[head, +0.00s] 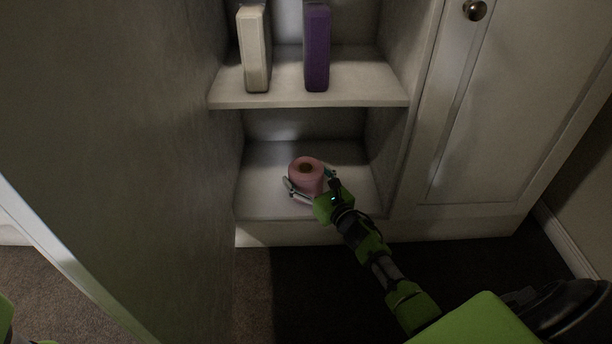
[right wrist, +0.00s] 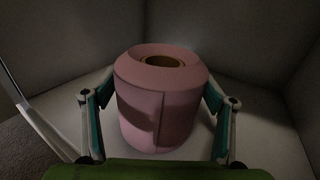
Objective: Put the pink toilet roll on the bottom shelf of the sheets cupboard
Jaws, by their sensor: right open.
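The pink toilet roll (head: 306,175) stands upright on the bottom shelf (head: 262,199) of the open cupboard. It also stands upright in the middle of the right wrist view (right wrist: 158,105). My right gripper (head: 310,187) reaches in low from the front right. Its fingers are open on either side of the roll, and the right wrist view shows gaps between them and the roll (right wrist: 157,112). My left gripper is not in view; only a bit of green shows at the bottom left of the head view.
The upper shelf (head: 285,98) holds a cream box (head: 254,50) and a purple box (head: 316,48). An open door (head: 120,130) fills the left. A closed door (head: 490,110) with a round knob (head: 474,10) is on the right. The bottom shelf is otherwise bare.

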